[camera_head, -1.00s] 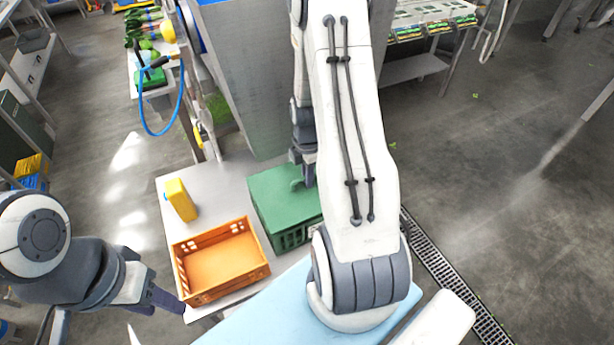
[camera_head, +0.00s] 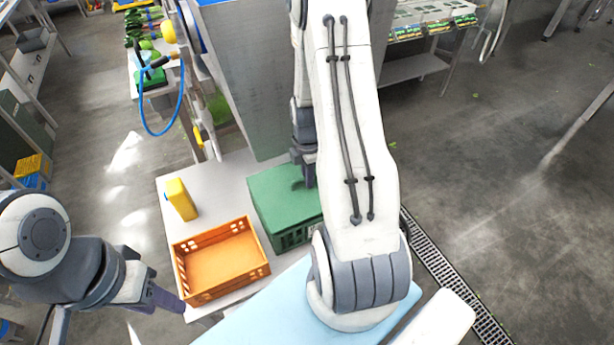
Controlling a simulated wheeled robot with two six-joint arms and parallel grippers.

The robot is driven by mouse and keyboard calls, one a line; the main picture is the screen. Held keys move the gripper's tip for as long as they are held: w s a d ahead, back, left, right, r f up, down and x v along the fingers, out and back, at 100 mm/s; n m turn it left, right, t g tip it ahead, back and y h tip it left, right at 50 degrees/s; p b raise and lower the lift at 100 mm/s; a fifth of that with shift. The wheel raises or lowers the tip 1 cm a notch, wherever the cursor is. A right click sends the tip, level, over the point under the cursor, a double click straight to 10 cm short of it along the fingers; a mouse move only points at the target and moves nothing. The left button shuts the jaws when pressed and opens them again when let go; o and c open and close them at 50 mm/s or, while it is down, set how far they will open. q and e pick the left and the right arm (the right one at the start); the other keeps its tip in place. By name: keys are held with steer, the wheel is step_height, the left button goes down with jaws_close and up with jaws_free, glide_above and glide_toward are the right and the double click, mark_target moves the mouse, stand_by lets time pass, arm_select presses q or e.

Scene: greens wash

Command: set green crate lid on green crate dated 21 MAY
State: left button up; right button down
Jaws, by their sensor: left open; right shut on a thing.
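The green crate (camera_head: 292,238) stands on the table to the right of an orange crate. The green lid (camera_head: 275,192) lies over the top of the green crate; whether it is fully seated I cannot tell. My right gripper (camera_head: 308,178) is at the lid's far right part and is shut on it; my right arm hides part of the lid and crate. No date is readable on the crate. My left gripper (camera_head: 185,309) is open and empty, low beside the front left corner of the orange crate.
The empty orange crate (camera_head: 222,262) stands at the table's front left. A yellow container (camera_head: 181,199) stands behind it. A tall grey metal panel (camera_head: 240,80) rises behind the green crate. Bare table (camera_head: 222,185) shows between the yellow container and the green crate.

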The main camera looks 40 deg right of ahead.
steer(key=shift+f+b, duration=0.4)
steer(key=shift+f, duration=0.25)
stand_by(0.5)
stand_by(0.4)
steer(key=c, duration=0.8)
jaws_free()
step_height(320, 180, up, 10)
steer(key=shift+r+b, duration=0.25)
steer(key=shift+b, duration=0.5)
steer(key=shift+a, duration=0.1)
